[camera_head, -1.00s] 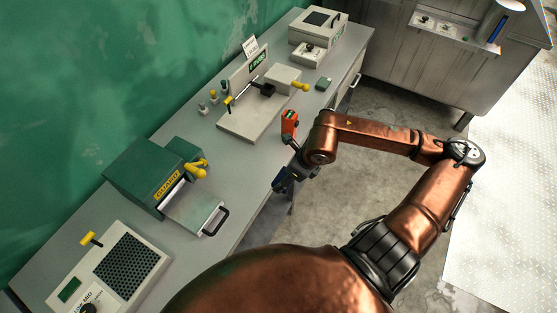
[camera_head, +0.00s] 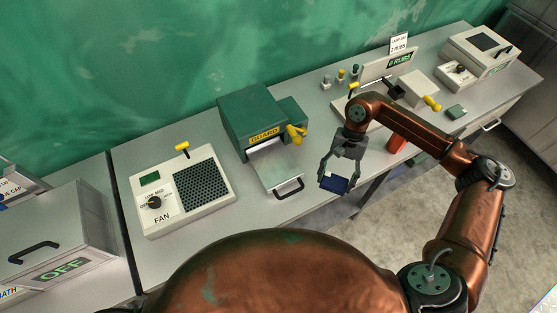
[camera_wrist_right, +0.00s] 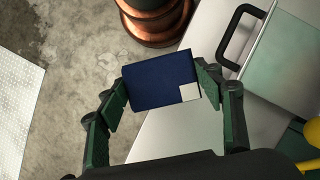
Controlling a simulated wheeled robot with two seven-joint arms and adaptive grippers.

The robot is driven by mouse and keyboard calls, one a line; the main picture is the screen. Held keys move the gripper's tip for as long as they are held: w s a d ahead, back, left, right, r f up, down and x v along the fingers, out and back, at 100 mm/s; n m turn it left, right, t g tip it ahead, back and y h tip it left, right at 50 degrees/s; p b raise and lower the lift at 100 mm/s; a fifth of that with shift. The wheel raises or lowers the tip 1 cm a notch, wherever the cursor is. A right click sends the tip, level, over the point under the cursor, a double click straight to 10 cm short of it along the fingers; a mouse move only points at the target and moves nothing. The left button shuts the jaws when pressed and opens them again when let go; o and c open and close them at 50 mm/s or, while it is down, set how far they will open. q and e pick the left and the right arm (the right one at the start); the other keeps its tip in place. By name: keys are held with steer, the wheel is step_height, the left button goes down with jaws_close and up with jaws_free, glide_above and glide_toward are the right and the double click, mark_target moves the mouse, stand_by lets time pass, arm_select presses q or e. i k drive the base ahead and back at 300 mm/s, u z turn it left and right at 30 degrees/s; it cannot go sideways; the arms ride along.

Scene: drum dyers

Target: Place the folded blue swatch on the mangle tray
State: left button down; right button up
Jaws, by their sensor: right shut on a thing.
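The folded blue swatch (camera_head: 334,183) is dark blue with a small pale corner patch, clear in the right wrist view (camera_wrist_right: 160,80). My right gripper (camera_head: 338,178) is shut on it, one finger at each side, and holds it near the table's front edge. The mangle tray (camera_head: 275,172) is a pale flat plate with a black handle at the front of the green mangle (camera_head: 252,120). The tray is left of my right gripper in the head view; its handle (camera_wrist_right: 240,32) shows at upper right in the right wrist view. My left gripper is not in view.
A fan unit (camera_head: 185,190) stands left of the mangle. A rubbing device (camera_head: 405,85) and an orange-red object (camera_head: 397,143) are to the right. A grey OFF-labelled box (camera_head: 60,235) stands at far left.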

mark_target(273, 162)
steer(key=u, duration=0.4)
steer(key=k, duration=1.15)
steer(key=u, duration=1.3)
steer(key=i, duration=0.65)
steer(key=z, duration=0.45)
steer(key=i, duration=0.7)
steer(key=z, duration=0.65)
